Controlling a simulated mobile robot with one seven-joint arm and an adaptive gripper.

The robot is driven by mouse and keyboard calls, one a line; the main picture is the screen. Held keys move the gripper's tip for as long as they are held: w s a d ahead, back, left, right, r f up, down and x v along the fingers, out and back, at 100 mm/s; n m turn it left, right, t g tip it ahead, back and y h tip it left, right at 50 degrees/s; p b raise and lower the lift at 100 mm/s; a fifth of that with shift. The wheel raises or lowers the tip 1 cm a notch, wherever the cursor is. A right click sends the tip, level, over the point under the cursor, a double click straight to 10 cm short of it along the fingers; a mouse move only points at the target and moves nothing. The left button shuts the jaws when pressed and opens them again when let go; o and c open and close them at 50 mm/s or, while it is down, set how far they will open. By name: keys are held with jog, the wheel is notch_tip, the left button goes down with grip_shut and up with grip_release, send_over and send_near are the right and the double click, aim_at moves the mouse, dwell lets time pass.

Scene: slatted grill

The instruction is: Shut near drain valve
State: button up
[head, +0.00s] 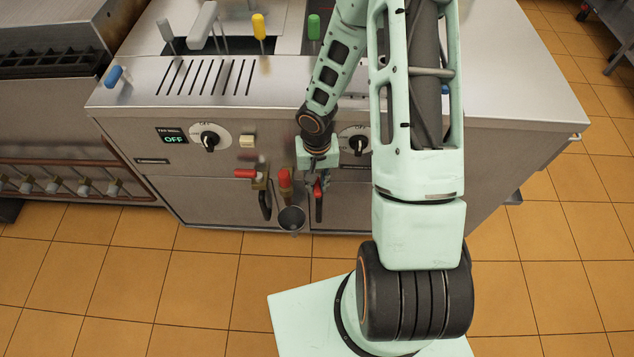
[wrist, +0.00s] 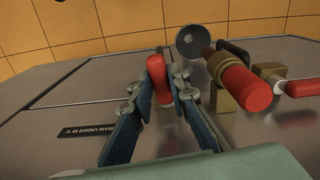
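My gripper (head: 318,180) is low at the front panel of the grill unit, pointing down at a red handle (head: 318,188). In the wrist view my gripper's two fingers (wrist: 162,82) stand on either side of this red handle (wrist: 157,68). I cannot tell whether both fingers press on it. To the left in the head view are a thicker red grip (head: 285,180) and a red lever on a brass valve (head: 246,173). In the wrist view these show on the right, the thick red grip (wrist: 240,89) with brass and another red end (wrist: 302,87).
A round grey cup (head: 291,218) hangs beside the handles; it also shows in the wrist view (wrist: 193,41). Black knobs (head: 209,139) and a display reading OFF (head: 173,140) are on the panel above. The tiled floor (head: 200,300) in front is clear.

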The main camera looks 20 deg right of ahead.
grip_shut()
jog(key=shift+d+n, duration=0.3)
jog(key=shift+n, duration=0.45)
jog(key=shift+d+n, duration=0.25)
jog(key=shift+n, duration=0.5)
jog(key=shift+w+d+n+p, duration=0.1)
jog(key=shift+d+n+p, duration=0.15)
jog(key=shift+n, duration=0.5)
jog(key=shift+d+n+p, duration=0.15)
jog(key=shift+d+n, duration=0.1)
jog(key=shift+n, duration=0.5)
jog(key=o, duration=0.6)
grip_release()
